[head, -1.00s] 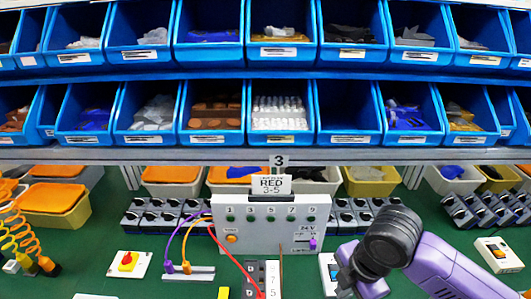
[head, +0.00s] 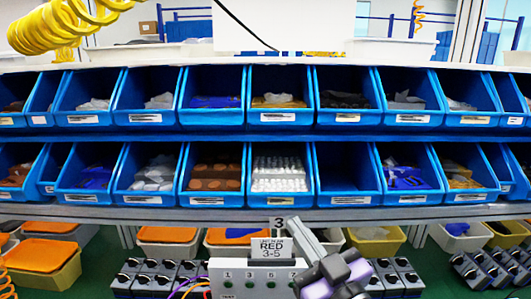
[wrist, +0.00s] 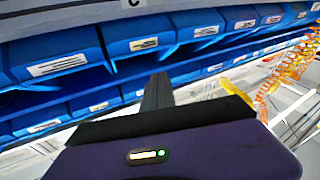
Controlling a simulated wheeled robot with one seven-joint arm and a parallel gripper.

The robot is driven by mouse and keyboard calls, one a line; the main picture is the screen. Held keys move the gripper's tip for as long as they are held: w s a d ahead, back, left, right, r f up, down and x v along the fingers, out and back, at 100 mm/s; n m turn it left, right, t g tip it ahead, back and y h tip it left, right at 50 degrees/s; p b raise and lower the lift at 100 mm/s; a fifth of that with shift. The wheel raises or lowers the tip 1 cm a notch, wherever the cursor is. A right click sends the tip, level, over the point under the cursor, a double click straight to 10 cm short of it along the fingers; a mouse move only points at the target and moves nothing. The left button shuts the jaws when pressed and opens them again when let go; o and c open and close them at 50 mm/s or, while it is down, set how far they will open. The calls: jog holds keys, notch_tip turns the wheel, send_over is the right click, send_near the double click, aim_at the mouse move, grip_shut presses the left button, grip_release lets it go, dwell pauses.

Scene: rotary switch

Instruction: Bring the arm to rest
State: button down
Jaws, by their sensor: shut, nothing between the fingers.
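My gripper (wrist: 158,84) shows in the wrist view as dark fingers closed together with nothing between them, in front of a dark purple housing. Blue bins lie beyond the fingers, which look clear of them. In the head view my arm (head: 338,272) rises from the bottom edge, right of centre, and covers the right part of the grey test panel (head: 236,278). The panel's lower part is out of the picture.
Two rows of blue bins (head: 346,180) span the head view above a grey rail (head: 180,214). Black-knobbed switch boxes (head: 150,278) stand either side of the panel. Orange-lidded containers (head: 45,252) sit behind. A yellow coiled hose (head: 60,25) hangs at the upper left.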

jog(key=s+d+f+m+t+h, duration=0.1)
jog(key=s+d+f+m+h, duration=0.4)
jog(key=s, duration=0.3)
jog(key=s+d+f+m+t+h, duration=0.1)
jog(key=s+d+f+m+h, duration=0.35)
jog(key=s+d+m, duration=0.2)
jog(key=s+f+n+g, duration=0.1)
jog(key=s+f, duration=0.3)
jog(key=s, duration=0.4)
jog(key=s+d+f+n+g+y, duration=0.1)
jog(key=s+f+n+g, duration=0.1)
jog(key=s, duration=0.7)
jog(key=s+d+f+n+g, duration=0.1)
jog(key=s+f+n+g, duration=0.1)
jog(key=s+f, duration=0.3)
jog(key=s, duration=0.3)
jog(key=shift+s+d+f+g, duration=0.25)
jog(key=shift+s+f+g, duration=0.05)
jog(key=c, duration=2.1)
grip_release()
